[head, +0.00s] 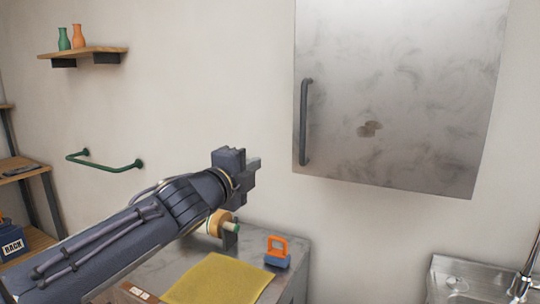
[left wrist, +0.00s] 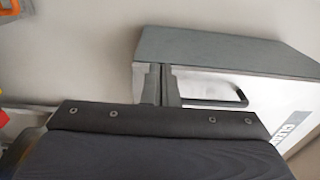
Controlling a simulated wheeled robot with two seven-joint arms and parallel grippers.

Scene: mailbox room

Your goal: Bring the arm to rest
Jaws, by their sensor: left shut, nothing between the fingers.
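My left arm comes in from the lower left in the head view. Its gripper (head: 252,168) is raised above the grey counter, in front of the bare wall and left of the metal cabinet. In the left wrist view the two fingers (left wrist: 162,86) are together, with nothing between them. Behind them is a box-shaped cabinet (left wrist: 210,52) with a dark handle and partly cut-off lettering. My right gripper is not in view.
A metal wall cabinet (head: 400,90) with a dark handle (head: 305,122) is shut. On the counter (head: 292,285) lie a yellow cloth (head: 218,279) and an orange-and-blue object (head: 277,253). A green rail (head: 104,165) and shelf (head: 85,52) are left. A sink (head: 470,280) is lower right.

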